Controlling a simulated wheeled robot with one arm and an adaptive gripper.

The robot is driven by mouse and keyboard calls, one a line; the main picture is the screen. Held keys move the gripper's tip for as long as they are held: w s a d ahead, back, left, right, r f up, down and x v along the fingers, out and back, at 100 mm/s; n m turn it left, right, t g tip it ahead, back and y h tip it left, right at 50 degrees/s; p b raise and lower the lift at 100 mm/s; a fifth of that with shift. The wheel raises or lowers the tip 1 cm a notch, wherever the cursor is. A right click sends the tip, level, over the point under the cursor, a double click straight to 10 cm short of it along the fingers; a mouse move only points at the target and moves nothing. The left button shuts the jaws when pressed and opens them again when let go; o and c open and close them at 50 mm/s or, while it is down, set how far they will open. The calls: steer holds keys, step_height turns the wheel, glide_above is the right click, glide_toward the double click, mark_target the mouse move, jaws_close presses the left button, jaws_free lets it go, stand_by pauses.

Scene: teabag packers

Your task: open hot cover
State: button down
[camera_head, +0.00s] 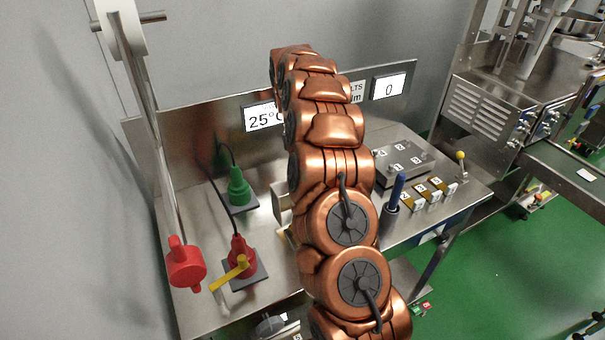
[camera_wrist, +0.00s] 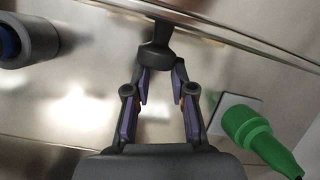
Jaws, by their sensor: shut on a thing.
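In the wrist view, my gripper (camera_wrist: 160,75) has its two purple-padded fingers closed in on a dark knob-like handle (camera_wrist: 155,54). The handle sits against a long shiny metal edge (camera_wrist: 225,36), which looks like part of the hot cover. I cannot tell how the two are joined, and no open gap shows along the edge. In the head view, my copper-coloured arm hides the gripper, the handle and most of the cover. A small pale metal piece (camera_head: 281,202) shows just left of the arm.
A green plug-like piece (camera_head: 239,188) and a red one (camera_head: 242,257) with a yellow lever (camera_head: 229,274) stand left of my arm. A blue pen-like rod in a dark holder (camera_head: 391,220) and a grey numbered block (camera_head: 402,164) stand right. A display (camera_head: 263,118) reads 25°.

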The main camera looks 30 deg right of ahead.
steer(key=shift+d, duration=0.55)
steer(key=c, duration=1.5)
jaws_free()
steer(key=o, duration=0.5)
steer(key=shift+d+f, duration=0.25)
steer(key=shift+d, duration=0.45)
steer(key=shift+o, duration=1)
steer(key=shift+a+r, duration=0.1)
steer(key=shift+a, duration=0.6)
steer(key=shift+r, duration=0.1)
